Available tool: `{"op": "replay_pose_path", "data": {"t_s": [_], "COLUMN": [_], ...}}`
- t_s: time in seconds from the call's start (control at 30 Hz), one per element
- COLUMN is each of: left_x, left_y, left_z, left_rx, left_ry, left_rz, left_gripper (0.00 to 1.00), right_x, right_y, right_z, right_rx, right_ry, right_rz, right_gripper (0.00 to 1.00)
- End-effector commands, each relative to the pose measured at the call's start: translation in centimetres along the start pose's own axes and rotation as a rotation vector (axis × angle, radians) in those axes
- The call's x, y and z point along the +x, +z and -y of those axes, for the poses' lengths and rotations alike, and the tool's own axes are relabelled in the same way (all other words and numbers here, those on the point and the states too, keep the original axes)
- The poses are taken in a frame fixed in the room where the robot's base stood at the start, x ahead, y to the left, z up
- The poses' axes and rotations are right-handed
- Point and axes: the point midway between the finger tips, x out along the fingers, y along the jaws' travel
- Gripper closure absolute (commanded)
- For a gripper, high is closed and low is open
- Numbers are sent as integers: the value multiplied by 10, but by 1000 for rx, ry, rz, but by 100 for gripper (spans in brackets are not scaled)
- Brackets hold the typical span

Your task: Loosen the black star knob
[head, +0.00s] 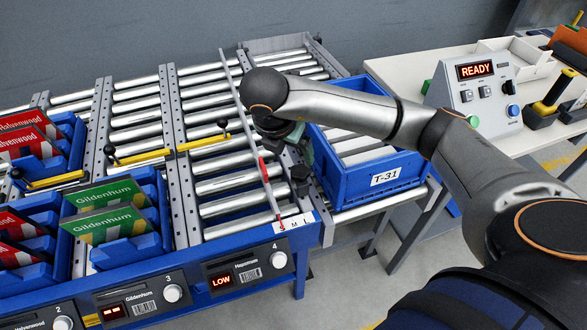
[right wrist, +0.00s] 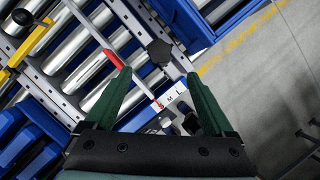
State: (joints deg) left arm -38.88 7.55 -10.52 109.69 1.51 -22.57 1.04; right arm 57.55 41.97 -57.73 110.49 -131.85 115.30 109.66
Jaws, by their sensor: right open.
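The black star knob (head: 299,173) sits at the right side of the roller lane, near a scale strip marked M and L (head: 294,223). In the right wrist view the knob (right wrist: 159,51) shows between and slightly beyond my two green fingertips. My right gripper (head: 301,157) is open and empty, pointing down close above the knob, partly hidden by my own wrist in the head view. Its fingers also show spread apart in the right wrist view (right wrist: 159,73). Whether they touch the knob I cannot tell. My left gripper is not in view.
A guide rail with a red part (head: 264,172) runs along the lane beside the knob. A blue crate labelled T-31 (head: 385,193) stands close on the right. A yellow bar with black knobs (head: 168,151) crosses the lanes to the left. A READY control box (head: 470,95) stands on the bench.

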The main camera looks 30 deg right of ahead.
Motion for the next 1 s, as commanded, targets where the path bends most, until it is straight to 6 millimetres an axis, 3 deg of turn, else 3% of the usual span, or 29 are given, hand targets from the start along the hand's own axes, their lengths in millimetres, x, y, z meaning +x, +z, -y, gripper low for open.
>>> {"op": "replay_pose_path", "data": {"t_s": [0.3,0.5,0.7,1.0], "left_x": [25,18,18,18], "left_y": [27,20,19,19], "left_z": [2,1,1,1], "left_rx": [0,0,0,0], "left_ry": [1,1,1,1], "left_rz": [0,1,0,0], "left_gripper": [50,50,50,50], "right_x": [70,95,108,109], "right_y": [-5,-1,-1,-1], "right_z": [1,1,0,0], "right_rx": [-1,-4,-3,-3], "right_ry": [-4,-4,0,0], "right_rz": [-7,-4,-3,-3], "right_gripper": [12,12,12,14]}}
